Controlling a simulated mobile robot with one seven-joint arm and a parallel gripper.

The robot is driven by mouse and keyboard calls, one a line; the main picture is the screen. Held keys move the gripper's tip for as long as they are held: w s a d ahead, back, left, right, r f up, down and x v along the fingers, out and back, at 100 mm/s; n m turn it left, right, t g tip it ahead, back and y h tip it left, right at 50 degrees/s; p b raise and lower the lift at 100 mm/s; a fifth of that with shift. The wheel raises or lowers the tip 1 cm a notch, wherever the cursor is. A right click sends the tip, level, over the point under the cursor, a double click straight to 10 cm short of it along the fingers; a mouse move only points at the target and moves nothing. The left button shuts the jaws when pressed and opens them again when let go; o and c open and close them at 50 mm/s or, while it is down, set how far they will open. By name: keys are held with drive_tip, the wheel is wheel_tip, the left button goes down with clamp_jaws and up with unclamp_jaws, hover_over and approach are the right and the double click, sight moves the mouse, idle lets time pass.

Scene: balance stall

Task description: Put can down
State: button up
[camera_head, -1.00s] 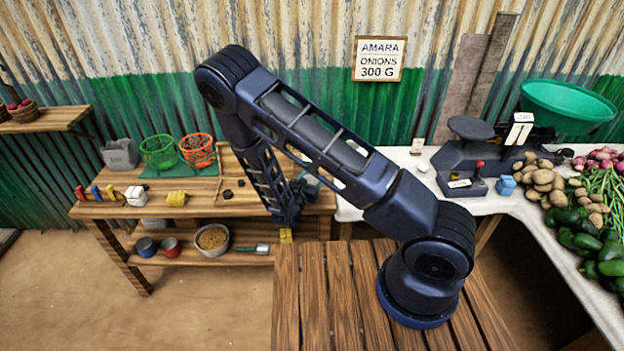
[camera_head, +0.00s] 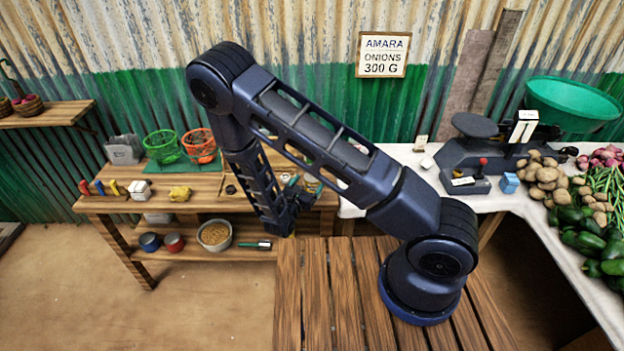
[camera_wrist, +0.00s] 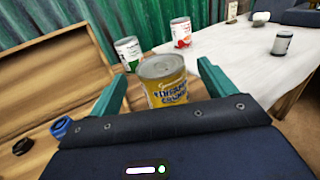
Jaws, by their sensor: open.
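The yellow can (camera_wrist: 165,82) with blue lettering stands upright in the wrist view, its lid facing up. My gripper (camera_wrist: 162,72) is open, with one teal finger on each side of the can. The can's base is hidden behind the gripper body, so I cannot tell what it rests on.
A green-and-white can (camera_wrist: 128,52) and a red-and-white can (camera_wrist: 180,33) stand just beyond. A grey can (camera_wrist: 282,43) stands on the white counter (camera_wrist: 238,65) at right. The scale (camera_head: 480,160) sits farther right.

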drive_tip(key=shift+s+a, duration=0.3)
drive_tip(key=shift+s, duration=0.3)
drive_tip(key=s+d+r+m+g+h, duration=0.3)
drive_tip(key=d+r+m+g, duration=1.35)
drive_tip(key=d+r, duration=0.55)
drive_tip(key=s+d+r+m+t+y, duration=0.2)
drive_tip(key=s+r+m+y, duration=0.3)
drive_tip(key=s+r+m, duration=0.2)
drive_tip(key=s+d+r+m+t+y, duration=0.3)
drive_tip(key=s+r+m+y, duration=0.3)
drive_tip(key=r, duration=0.6)
drive_tip(key=shift+s+d+m, duration=0.25)
drive_tip(key=shift+s+m, duration=0.3)
drive_tip(key=shift+s, duration=0.45)
